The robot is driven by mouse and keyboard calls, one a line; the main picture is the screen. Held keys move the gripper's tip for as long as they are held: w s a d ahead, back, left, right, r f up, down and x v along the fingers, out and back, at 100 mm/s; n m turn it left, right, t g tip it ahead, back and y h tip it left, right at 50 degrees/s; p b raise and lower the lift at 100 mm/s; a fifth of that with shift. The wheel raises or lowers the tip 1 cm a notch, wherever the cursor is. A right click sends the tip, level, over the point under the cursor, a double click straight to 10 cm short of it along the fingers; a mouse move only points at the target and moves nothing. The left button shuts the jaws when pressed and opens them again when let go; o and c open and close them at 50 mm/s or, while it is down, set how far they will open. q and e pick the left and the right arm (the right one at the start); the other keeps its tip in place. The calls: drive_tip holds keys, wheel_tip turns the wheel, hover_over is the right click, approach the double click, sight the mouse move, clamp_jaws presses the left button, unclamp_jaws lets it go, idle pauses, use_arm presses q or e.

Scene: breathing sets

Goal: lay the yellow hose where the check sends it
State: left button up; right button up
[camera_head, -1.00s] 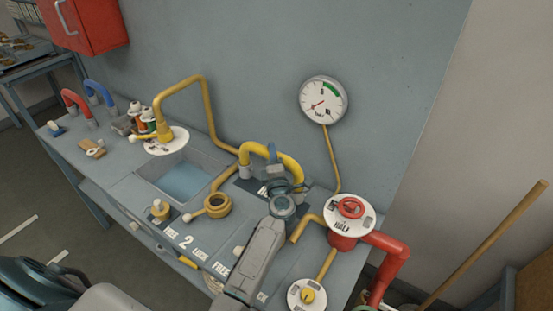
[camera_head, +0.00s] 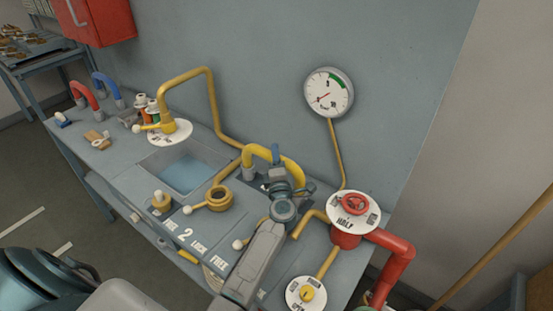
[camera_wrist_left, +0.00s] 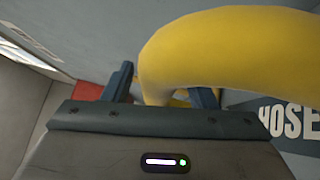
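The yellow hose (camera_head: 262,152) stands as an arch at the back of the bench, its left end in a grey socket. Its right leg is partly hidden by my left gripper (camera_head: 291,172). In the left wrist view the hose (camera_wrist_left: 225,50) bends down between the two blue-grey fingers (camera_wrist_left: 162,88). The fingers look apart, with a gap beside the hose. The round gauge (camera_head: 328,93) on the wall has a green arc and a red needle at lower left. A red handwheel (camera_head: 354,204) sits on a white dial reading HALF. My right gripper is not in view.
Red (camera_head: 84,91) and blue (camera_head: 105,82) hoses arch at the bench's far left. A recessed basin (camera_head: 185,172) lies mid-bench, with a yellow pipe (camera_head: 212,100) behind. A yellow ring fitting (camera_head: 219,198) and a thick red pipe (camera_head: 398,262) flank my left arm.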

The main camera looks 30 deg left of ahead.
use_arm(q)
drive_tip(key=shift+a+r, duration=0.1)
drive_tip(key=shift+r, duration=0.1)
drive_tip(key=shift+s+d+f, duration=0.2)
drive_tip(key=shift+s, duration=0.1)
drive_tip(key=b+v, duration=0.3)
drive_tip(key=v, duration=0.8)
drive_tip(key=shift+s, duration=0.15)
drive_tip(key=shift+d, duration=0.1)
idle(0.6)
idle(0.7)
